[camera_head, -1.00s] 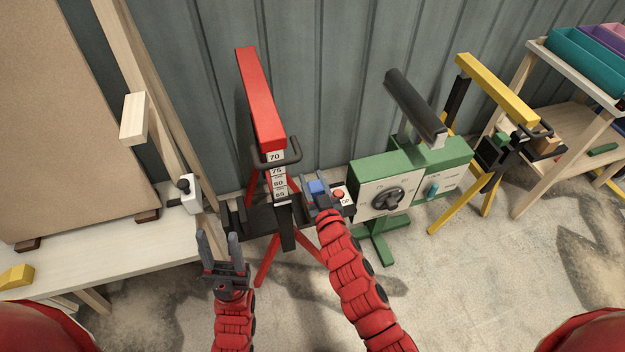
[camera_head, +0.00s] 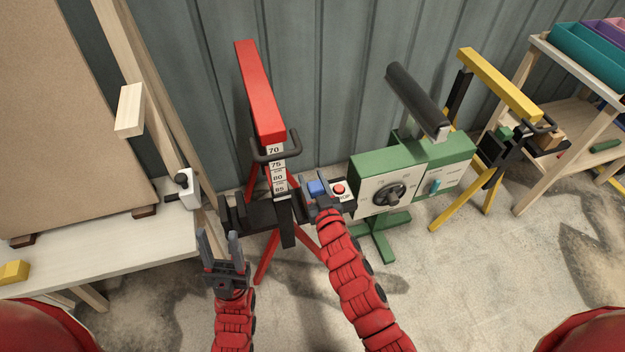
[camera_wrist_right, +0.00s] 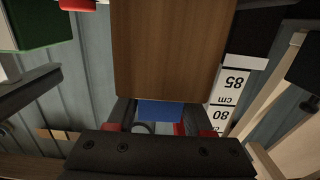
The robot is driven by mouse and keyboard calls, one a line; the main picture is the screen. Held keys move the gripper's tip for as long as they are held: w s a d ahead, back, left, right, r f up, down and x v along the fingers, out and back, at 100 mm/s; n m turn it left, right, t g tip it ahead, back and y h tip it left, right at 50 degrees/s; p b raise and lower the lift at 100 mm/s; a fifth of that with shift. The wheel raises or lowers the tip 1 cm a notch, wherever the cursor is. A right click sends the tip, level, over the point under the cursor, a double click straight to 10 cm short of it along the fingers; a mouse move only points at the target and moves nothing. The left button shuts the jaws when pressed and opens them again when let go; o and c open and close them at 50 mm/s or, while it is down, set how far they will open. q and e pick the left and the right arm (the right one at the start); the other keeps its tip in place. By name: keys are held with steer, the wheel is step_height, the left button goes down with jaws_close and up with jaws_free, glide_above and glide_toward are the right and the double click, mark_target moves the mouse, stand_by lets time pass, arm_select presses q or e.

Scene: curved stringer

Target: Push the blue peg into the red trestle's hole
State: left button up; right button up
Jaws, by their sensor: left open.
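The red trestle (camera_head: 259,92) stands against the wall, its post marked with a height scale (camera_head: 276,168). The blue peg (camera_head: 317,187) is just right of the post, between the fingers of my right gripper (camera_head: 317,190). In the right wrist view the peg (camera_wrist_right: 160,111) shows between the fingers, partly covered by a brown wooden face (camera_wrist_right: 166,50). The fingers appear shut on it. The hole, and whether the peg's tip is in it, are hidden. My left gripper (camera_head: 221,247) is open and empty, left of the trestle and below its black bracket.
A green machine (camera_head: 435,162) with a dial stands right of my right gripper, with a red button (camera_head: 339,188) close by. A yellow trestle (camera_head: 497,83) and a shelf with bins (camera_head: 575,75) are further right. A pale bench (camera_head: 110,250) is at left.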

steer(key=o, duration=0.3)
steer(key=shift+o, duration=0.2)
steer(key=v, duration=1.7)
steer(key=shift+s, duration=0.25)
steer(key=shift+r, duration=0.1)
